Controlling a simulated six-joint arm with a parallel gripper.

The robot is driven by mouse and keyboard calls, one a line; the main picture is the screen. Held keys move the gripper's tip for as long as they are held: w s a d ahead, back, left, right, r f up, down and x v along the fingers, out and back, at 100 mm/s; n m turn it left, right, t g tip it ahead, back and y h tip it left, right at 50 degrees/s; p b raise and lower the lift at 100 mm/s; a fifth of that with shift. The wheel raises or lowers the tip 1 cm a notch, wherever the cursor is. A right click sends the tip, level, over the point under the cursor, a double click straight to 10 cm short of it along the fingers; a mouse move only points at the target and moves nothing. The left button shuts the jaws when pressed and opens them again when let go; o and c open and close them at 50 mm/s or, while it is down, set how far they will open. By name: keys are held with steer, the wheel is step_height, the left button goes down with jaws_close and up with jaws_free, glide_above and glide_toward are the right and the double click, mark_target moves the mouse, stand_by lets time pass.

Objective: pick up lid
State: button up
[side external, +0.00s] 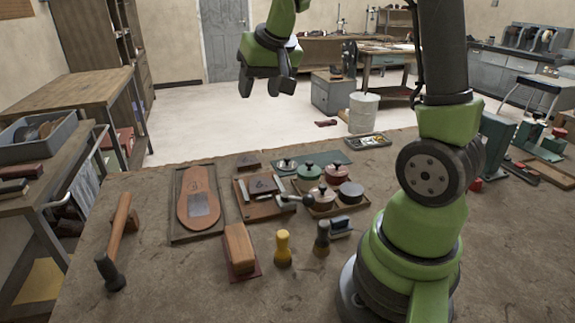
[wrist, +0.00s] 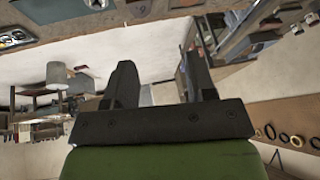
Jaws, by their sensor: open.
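I cannot tell which lid is meant. My gripper (side external: 267,88) is raised well above and behind the bench, far from the pots, with its fingers apart and nothing between them. In the wrist view my gripper (wrist: 158,70) is also open and empty, and no lid can be made out there.
A hammer (side external: 119,228), a framed sole board (side external: 198,203), a wooden block (side external: 239,247), a yellow-handled tool (side external: 283,249) and a dark-topped tool (side external: 322,238) lie or stand around the pots. A small tray (side external: 370,141) is at the bench's back edge.

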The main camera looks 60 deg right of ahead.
steer(key=w+d+f+m+g, duration=0.1)
steer(key=w+d+f, duration=0.2)
steer(key=d+f, duration=0.75)
steer(key=g+h, duration=0.1)
glide_toward(287, 158)
steer(key=f, duration=0.1)
steer(key=w+f, duration=0.1)
steer(key=f, duration=0.1)
steer(key=shift+w+d+m, duration=0.35)
steer(key=shift+w+m, duration=0.05)
steer(key=x, duration=0.2)
steer(key=s+x, duration=0.1)
steer(key=x, duration=0.1)
steer(key=shift+w+d+f, duration=0.1)
steer(key=shift+d+f, duration=0.05)
steer(key=shift+f, duration=0.3)
steer(key=shift+w+d+f, duration=0.15)
steer(key=shift+w+f, duration=0.05)
steer(key=shift+f, duration=0.35)
jaws_close()
